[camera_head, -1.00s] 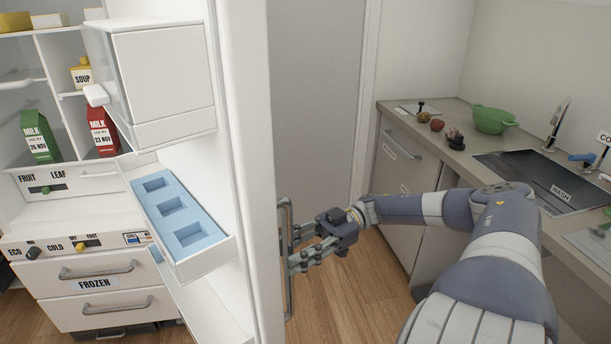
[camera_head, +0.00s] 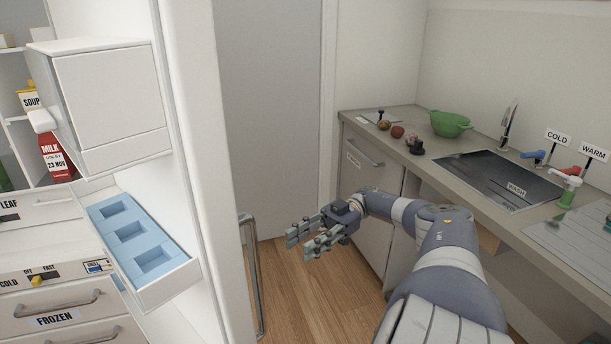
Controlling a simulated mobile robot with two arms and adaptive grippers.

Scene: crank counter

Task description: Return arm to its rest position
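My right arm (camera_head: 445,255) reaches in from the lower right. Its gripper (camera_head: 297,240) hangs over the floor to the right of the fridge door handle (camera_head: 252,275), apart from it. The fingers are spread and nothing is between them. The fridge door (camera_head: 205,200) stands open, and its inner side carries a white lidded bin and a blue tray (camera_head: 130,236). My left gripper is not in view.
The counter (camera_head: 385,122) on the right holds a green colander (camera_head: 449,123), small fruits, a sink (camera_head: 490,178) and taps (camera_head: 568,186). A cupboard (camera_head: 365,190) stands below it. Wooden floor (camera_head: 310,300) is free between door and counter.

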